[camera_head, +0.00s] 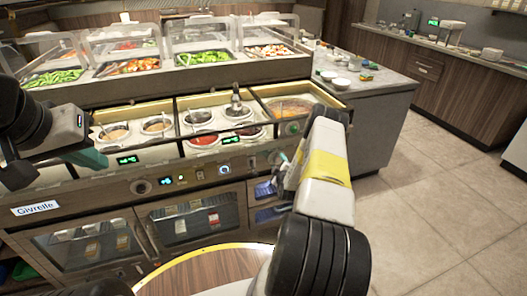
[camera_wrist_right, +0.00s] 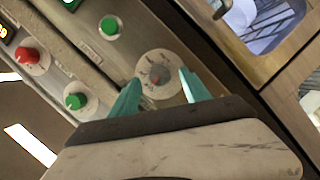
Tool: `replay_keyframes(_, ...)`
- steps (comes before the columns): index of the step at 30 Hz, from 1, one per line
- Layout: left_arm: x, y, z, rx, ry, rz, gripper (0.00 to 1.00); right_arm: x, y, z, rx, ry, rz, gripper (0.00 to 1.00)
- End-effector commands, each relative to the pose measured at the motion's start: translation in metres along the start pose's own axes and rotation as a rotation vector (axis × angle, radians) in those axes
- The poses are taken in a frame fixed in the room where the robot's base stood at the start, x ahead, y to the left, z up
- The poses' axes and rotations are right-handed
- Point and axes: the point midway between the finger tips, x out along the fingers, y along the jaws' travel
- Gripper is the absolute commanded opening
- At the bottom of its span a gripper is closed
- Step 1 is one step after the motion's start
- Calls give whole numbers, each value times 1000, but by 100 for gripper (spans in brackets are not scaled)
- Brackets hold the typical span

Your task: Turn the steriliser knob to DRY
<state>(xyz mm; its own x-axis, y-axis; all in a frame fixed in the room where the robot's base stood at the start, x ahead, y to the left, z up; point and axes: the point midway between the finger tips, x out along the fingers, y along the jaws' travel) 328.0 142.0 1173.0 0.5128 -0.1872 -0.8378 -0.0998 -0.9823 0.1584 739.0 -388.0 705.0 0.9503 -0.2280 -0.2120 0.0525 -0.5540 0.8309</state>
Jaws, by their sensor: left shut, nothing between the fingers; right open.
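A round grey dial knob (camera_wrist_right: 158,72) with a small red mark at its centre is on the counter's front panel in the right wrist view. Its printed labels are too small to read, so I cannot tell its setting. My right gripper (camera_wrist_right: 161,77) is open, with its teal fingers on either side of this knob; I cannot tell whether they touch it. In the head view my right arm largely hides that part of the panel. My left gripper (camera_head: 90,158) is shut and empty, at the left in front of the counter.
Nearby in the right wrist view are a red knob (camera_wrist_right: 28,56), a green knob (camera_wrist_right: 76,101) and a green button (camera_wrist_right: 110,26). Sauce wells (camera_head: 203,138) and food trays (camera_head: 203,57) fill the counter. A round wooden table (camera_head: 190,275) stands in front. Open floor (camera_head: 440,200) lies right.

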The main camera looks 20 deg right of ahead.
Motion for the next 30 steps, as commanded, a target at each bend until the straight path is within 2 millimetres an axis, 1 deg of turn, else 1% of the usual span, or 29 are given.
replay_keyframes(1,0,0,0,0,0,0,0,6,0,0,0,0,1,55)
replay_keyframes(4,0,0,0,0,0,0,0,12,0,1,0,-1,-1,55)
replay_keyframes(12,0,0,0,0,0,0,0,14,0,0,0,-1,-1,55)
replay_keyframes(13,0,0,0,0,0,0,0,14,0,0,0,-1,-1,53)
replay_keyframes(14,0,0,0,0,0,0,0,14,0,0,0,-1,-1,47)
replay_keyframes(18,0,0,0,0,0,0,0,14,0,0,0,-1,-1,20)
replay_keyframes(20,0,0,0,0,0,0,0,14,0,0,0,-1,-1,8)
replay_keyframes(21,0,0,0,0,0,0,0,14,0,0,0,-1,-1,0)
replay_keyframes(30,0,0,0,0,0,0,0,14,0,0,25,1,-10,0)
